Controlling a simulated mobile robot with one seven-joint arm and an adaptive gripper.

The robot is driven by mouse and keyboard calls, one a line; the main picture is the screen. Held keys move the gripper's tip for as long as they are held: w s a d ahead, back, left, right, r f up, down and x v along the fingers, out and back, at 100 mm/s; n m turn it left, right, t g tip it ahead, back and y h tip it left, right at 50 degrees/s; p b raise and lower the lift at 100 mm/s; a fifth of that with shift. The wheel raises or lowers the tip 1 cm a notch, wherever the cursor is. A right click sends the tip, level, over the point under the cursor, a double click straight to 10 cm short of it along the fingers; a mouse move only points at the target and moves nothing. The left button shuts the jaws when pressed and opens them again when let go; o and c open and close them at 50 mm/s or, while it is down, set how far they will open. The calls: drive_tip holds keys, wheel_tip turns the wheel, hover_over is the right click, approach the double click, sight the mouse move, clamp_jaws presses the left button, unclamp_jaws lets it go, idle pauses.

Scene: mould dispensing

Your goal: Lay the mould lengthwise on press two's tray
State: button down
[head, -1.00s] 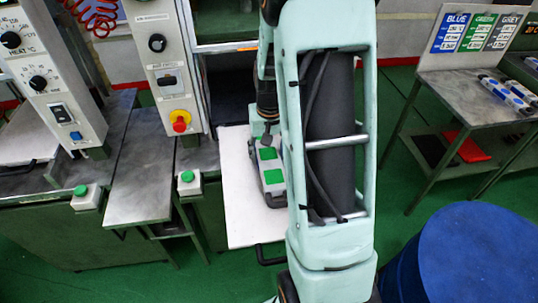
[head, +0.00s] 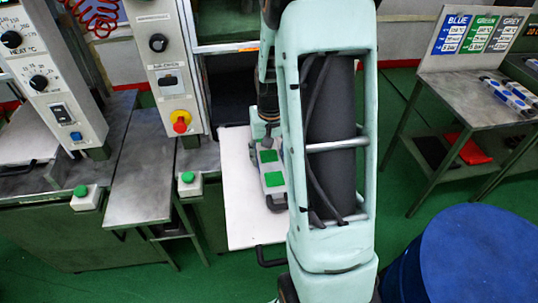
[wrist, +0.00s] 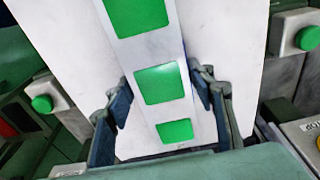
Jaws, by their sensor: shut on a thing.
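The mould (head: 273,180) is a pale bar with green square pads. It is over the white tray (head: 240,195) of a press, and my arm hides part of it. In the wrist view the mould (wrist: 150,52) runs roughly along the tray (wrist: 75,45), slightly slanted to it. My gripper (wrist: 163,94) is shut on the mould, one finger at each long side. It holds the mould from above. I cannot tell whether the mould's underside touches the tray.
A green button box (head: 189,182) stands left of the tray, and a control panel (head: 165,70) rises behind it. The tray's black handle (head: 270,256) sticks out in front. A blue drum (head: 480,255) and a steel table (head: 480,95) are at the right.

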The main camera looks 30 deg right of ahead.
drive_tip(key=shift+f, duration=0.1)
drive_tip(key=c, duration=1.2)
unclamp_jaws()
drive_tip(key=o, duration=0.4)
drive_tip(key=shift+s, duration=0.1)
